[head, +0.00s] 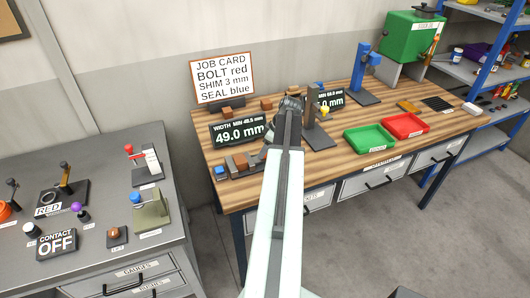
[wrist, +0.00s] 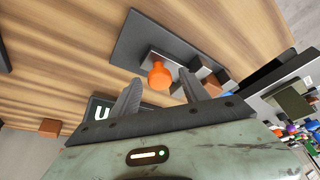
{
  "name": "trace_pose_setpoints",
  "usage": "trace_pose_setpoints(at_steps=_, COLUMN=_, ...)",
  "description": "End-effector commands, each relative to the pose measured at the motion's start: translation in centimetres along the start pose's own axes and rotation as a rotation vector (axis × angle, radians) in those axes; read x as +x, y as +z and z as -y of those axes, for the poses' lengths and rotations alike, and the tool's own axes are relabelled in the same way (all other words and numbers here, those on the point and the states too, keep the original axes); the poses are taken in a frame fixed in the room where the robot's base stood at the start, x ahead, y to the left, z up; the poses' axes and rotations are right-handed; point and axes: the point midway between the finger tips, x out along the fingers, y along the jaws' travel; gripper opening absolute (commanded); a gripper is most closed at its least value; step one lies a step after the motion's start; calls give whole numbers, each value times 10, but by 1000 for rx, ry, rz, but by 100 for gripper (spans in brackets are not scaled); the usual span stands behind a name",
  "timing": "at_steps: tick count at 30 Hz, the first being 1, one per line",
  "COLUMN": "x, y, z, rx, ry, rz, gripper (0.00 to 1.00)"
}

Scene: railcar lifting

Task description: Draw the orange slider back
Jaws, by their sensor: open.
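The orange slider (wrist: 160,76) shows in the wrist view as a round orange knob on a pale metal block, set on a dark base plate (wrist: 128,50). My gripper (wrist: 160,84) is open, with one grey finger on each side of the knob in the picture. I cannot tell whether either finger touches it or how far above it they are. In the head view my arm covers the knob; the gauge fixture (head: 240,163) with a blue knob at its left end shows left of my arm on the wooden bench.
A display reading 49.0 mm (head: 240,131) stands just behind the fixture. A dark post stand (head: 318,135) is close to the right of my arm. Green (head: 369,138) and red (head: 405,126) trays lie further right. A grey cabinet (head: 90,225) stands left, across a gap.

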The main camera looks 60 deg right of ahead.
Motion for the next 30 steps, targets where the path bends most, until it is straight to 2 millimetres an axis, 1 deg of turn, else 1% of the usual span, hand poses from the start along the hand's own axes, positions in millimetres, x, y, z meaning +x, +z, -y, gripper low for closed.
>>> trace_pose_setpoints(at_steps=2, x=-1, y=0, z=0, rx=0, ry=0, rz=0, gripper=53)
trace_pose_setpoints(at_steps=3, x=-1, y=0, z=0, rx=0, ry=0, rz=0, gripper=42)
trace_pose_setpoints(at_steps=5, x=-1, y=-1, z=0, rx=-1, ry=0, rz=0, gripper=25)
trace_pose_setpoints(at_steps=6, x=-1, y=-1, z=0, rx=-1, ry=0, rz=0, gripper=14)
trace_pose_setpoints(at_steps=7, x=-1, y=-1, z=0, rx=-1, ry=-1, rz=0, gripper=6)
trace_pose_setpoints(at_steps=8, x=-1, y=-1, z=0, rx=-1, ry=-1, rz=0, gripper=0)
trace_pose_setpoints(at_steps=30, x=0, y=-1, z=1, rx=-2, ry=-2, rz=1, gripper=0)
